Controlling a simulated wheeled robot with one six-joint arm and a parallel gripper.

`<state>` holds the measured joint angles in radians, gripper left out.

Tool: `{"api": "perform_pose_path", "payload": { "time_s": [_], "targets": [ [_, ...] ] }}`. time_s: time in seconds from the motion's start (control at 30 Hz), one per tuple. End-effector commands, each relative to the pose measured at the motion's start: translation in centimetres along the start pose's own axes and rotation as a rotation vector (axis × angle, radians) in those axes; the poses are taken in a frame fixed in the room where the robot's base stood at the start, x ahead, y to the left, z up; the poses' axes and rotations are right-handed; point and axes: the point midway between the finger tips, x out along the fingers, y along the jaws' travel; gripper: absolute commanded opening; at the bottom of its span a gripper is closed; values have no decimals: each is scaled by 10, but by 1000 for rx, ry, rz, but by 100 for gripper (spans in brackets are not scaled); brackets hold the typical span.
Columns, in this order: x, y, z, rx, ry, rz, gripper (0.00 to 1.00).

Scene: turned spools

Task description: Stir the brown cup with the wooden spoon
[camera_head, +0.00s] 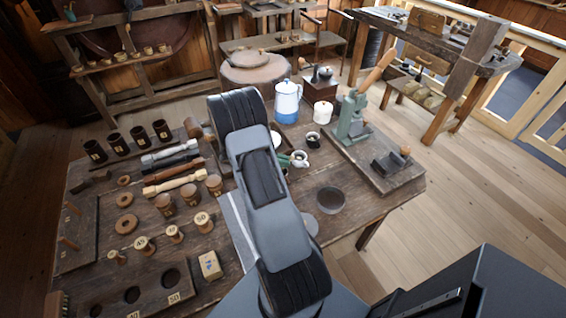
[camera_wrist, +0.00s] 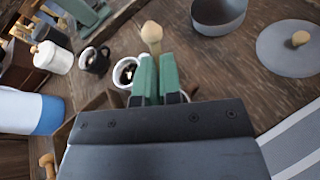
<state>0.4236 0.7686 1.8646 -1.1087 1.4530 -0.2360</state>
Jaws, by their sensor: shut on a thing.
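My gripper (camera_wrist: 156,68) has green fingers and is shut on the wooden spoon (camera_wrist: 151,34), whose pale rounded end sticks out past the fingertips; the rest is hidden. A white-rimmed cup (camera_wrist: 117,74) with dark contents is just left of the fingers in the wrist view, partly hidden; I cannot tell whether they touch. A very dark cup (camera_wrist: 95,58) with a handle stands beyond it to the left, and also shows in the head view (camera_head: 313,140). I cannot tell which cup is the brown one. In the head view my gripper (camera_head: 289,160) is mostly hidden by my arm.
A white and blue pot (camera_head: 286,102) and a white canister (camera_head: 322,112) stand behind the cups. A dark round pan (camera_head: 331,199) is to the right, near a green press (camera_head: 352,118). Spools and dark tubes fill the table's left side.

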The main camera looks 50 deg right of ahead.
Motion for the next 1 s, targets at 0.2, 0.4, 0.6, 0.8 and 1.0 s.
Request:
{"api": "perform_pose_path", "payload": {
  "time_s": [0.2,0.4,0.6,0.8,1.0],
  "targets": [
    [-3,-1,0,0,0,0,0],
    [-3,-2,0,0,0,0,0],
    [-3,-1,1,0,0,0,0],
    [-6,1,10,1,0,0,0],
    [-12,5,25,1,0,0,0]
  ]
}}
